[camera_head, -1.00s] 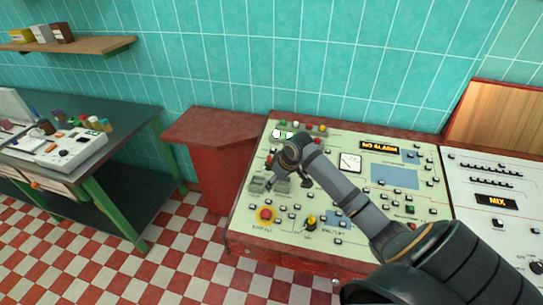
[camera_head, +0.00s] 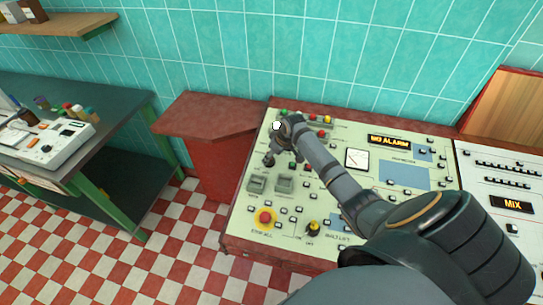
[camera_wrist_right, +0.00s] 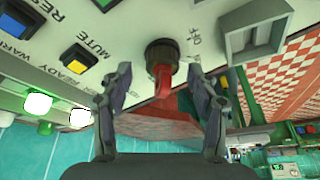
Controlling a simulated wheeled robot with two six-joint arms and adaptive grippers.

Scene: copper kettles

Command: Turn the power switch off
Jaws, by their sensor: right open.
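The power switch (camera_wrist_right: 161,75) is a rotary knob with a black base and a red handle on the cream panel. Lettering beside it is only partly readable. In the right wrist view my right gripper (camera_wrist_right: 163,90) is open, with one finger on each side of the red handle. Gaps show between fingers and handle, so it is not gripped. My left gripper is in neither view.
A red stop button (camera_head: 264,216), a yellow-black knob (camera_head: 313,228) and grey boxed switches (camera_head: 285,185) sit nearby. Coloured lamps (camera_head: 327,119) line the back edge. An alarm display (camera_head: 389,141) is to the right. A red side stand (camera_head: 200,112) lies left.

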